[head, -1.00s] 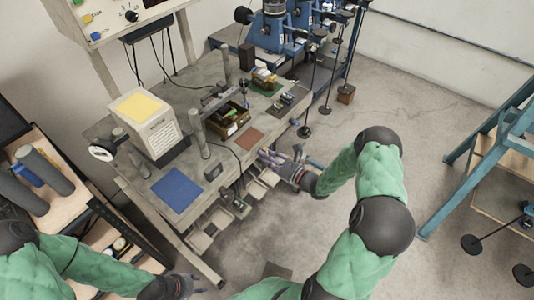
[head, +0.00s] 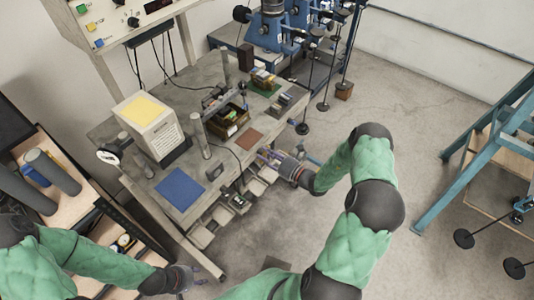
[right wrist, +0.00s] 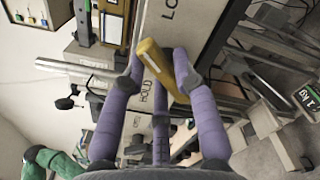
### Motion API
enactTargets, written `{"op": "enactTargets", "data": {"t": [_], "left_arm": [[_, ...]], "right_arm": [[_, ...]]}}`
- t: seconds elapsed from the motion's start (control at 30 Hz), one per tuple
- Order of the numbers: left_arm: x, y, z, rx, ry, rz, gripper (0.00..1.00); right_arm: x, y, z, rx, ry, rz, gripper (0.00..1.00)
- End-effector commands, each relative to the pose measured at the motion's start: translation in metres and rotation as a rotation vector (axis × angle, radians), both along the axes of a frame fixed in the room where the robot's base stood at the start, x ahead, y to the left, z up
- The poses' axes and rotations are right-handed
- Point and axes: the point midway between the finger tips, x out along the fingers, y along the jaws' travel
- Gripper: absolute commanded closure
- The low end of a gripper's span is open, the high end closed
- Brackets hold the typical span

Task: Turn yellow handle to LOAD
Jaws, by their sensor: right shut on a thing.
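The yellow handle (right wrist: 152,58) shows in the right wrist view as a slanted bar with a pale strip on it. It sits between the purple fingers of my right gripper (right wrist: 158,68), which is shut on it. A pale panel beside it carries the word HOLD (right wrist: 146,97) and, higher up, a label starting with LO (right wrist: 170,10), cut off by the frame edge. In the head view my right gripper (head: 265,156) is at the front edge of the workbench, and the handle cannot be made out there. My left gripper (head: 196,278) is low, in front of the bench and away from the handle.
Weights on rods (head: 303,128) hang to the right of the bench.

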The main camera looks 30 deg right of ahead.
Motion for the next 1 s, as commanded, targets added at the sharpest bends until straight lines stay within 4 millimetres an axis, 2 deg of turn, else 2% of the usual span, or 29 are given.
{"op": "enactTargets", "data": {"t": [0.67,0.7,0.77,1.0], "left_arm": [[0.0000,0.0000,0.0030,0.000,0.000,0.000,0.60],[0.0000,0.0000,0.0030,0.000,0.000,0.000,0.60],[0.0000,0.0000,0.0030,0.000,0.000,0.000,0.60],[-0.0001,0.0000,0.0030,0.000,0.000,0.000,0.60]], "right_arm": [[-0.0006,0.0010,-0.0013,0.059,0.027,0.002,1.00],[-0.0006,0.0010,-0.0013,0.059,0.027,0.002,0.65],[-0.0006,0.0009,-0.0012,0.059,0.027,0.002,0.51],[-0.0001,0.0000,-0.0005,0.058,0.025,0.001,0.51]]}}
